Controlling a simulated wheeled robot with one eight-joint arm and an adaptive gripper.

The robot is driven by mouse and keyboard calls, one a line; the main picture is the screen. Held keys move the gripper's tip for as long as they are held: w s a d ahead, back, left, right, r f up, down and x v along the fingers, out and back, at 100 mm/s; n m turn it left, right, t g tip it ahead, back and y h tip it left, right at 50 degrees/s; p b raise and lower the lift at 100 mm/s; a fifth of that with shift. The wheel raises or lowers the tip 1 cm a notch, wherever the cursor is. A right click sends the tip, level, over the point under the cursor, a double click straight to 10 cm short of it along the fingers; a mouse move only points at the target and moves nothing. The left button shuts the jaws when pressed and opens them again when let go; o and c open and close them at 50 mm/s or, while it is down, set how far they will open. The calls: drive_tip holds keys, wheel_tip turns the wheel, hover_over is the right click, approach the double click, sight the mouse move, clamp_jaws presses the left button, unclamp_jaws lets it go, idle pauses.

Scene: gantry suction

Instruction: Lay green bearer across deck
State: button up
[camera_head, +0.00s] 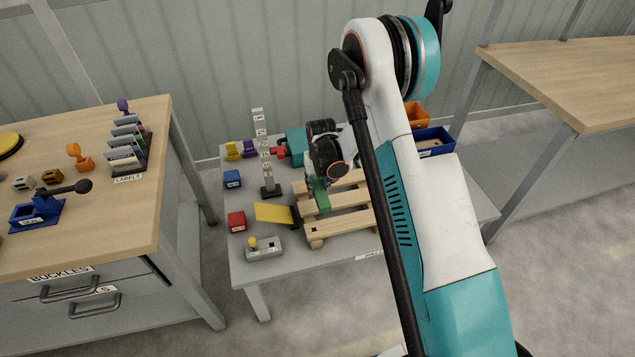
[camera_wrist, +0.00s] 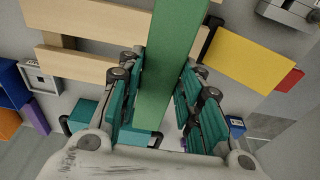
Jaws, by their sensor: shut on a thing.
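The green bearer (camera_head: 321,195) is a flat green bar. My gripper (camera_head: 319,180) is shut on it above the left part of the slatted wooden deck (camera_head: 345,221). In the wrist view the green bearer (camera_wrist: 170,60) runs between the two teal finger pads of my gripper (camera_wrist: 160,82) and up out of the picture. It crosses over the pale deck slats (camera_wrist: 85,67) at close to a right angle. I cannot tell whether it touches the slats. My arm hides the right part of the deck in the head view.
A yellow plate (camera_head: 272,213) lies left of the deck, with a red block (camera_head: 236,221) and a grey switch box (camera_head: 264,250) nearby. A numbered post (camera_head: 262,145) stands behind it. Blue (camera_head: 436,143) and orange (camera_head: 417,113) bins stand at the back right.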

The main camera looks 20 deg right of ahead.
sight(318, 186)
drive_tip(key=shift+b, duration=0.35)
drive_tip(key=shift+f+b, duration=1.15)
drive_tip(key=shift+f, duration=1.75)
drive_tip(key=shift+f, duration=1)
drive_tip(key=o, duration=1.2)
drive_tip(key=r, duration=0.4)
drive_tip(key=s+r, duration=0.1)
drive_tip(key=r, duration=0.6)
drive_tip(key=shift+s+r, duration=0.4)
